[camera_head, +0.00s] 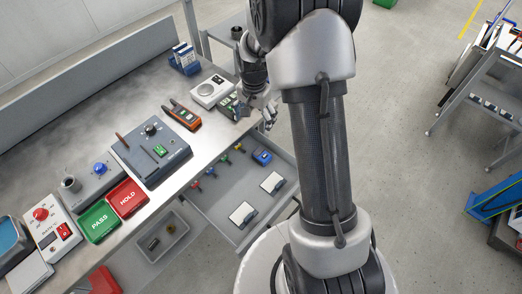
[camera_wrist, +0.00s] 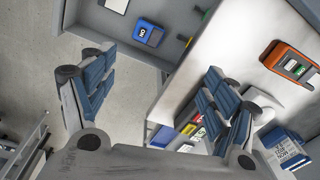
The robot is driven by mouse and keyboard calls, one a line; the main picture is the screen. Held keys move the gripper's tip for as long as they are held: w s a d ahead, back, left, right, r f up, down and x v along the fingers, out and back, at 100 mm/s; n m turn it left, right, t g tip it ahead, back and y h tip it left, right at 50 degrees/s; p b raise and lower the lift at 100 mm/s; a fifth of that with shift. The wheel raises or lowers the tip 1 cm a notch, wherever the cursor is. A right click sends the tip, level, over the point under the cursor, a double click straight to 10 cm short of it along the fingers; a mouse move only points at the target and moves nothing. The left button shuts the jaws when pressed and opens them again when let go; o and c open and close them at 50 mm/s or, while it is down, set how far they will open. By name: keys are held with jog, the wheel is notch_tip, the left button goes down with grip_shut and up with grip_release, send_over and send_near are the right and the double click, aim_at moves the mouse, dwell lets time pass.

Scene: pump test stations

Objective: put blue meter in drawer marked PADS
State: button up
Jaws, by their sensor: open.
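The blue meter (camera_head: 262,156) lies inside an open drawer (camera_head: 222,196) under the bench, near the drawer's far end. In the wrist view the blue meter (camera_wrist: 148,33) shows a small display, beyond my fingers. My gripper (camera_head: 262,110) is open and empty, above the bench edge near the drawer's far end. Its two fingers stand wide apart in the wrist view (camera_wrist: 155,80), with nothing between them. Two white pad-like items (camera_head: 243,214) and several small coloured pieces (camera_head: 211,172) share the drawer. No PADS marking is readable in either view.
The bench carries an orange handheld meter (camera_head: 182,116), a grey test unit (camera_head: 152,150), a white scale-like device (camera_head: 210,91) and a blue rack (camera_head: 184,60). Green PASS (camera_head: 99,221) and red HOLD (camera_head: 127,197) trays sit at its front. A grey bin (camera_head: 163,239) is lower down.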

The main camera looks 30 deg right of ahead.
jog(key=s+a+r+n+t, duration=0.1)
jog(key=s+a+r+n, duration=0.25)
jog(key=s+r, duration=0.45)
jog(key=s+a+r+n+t, duration=0.1)
jog(key=s+a+r+n, duration=0.25)
jog(key=r, duration=0.75)
jog(key=s+a+r+n+t, duration=0.1)
jog(key=s+a+r+n, duration=0.1)
jog(key=s, duration=0.5)
jog(key=s+a+r+n, duration=0.2)
jog(key=s, duration=0.5)
jog(key=shift+s+a+t, duration=0.4)
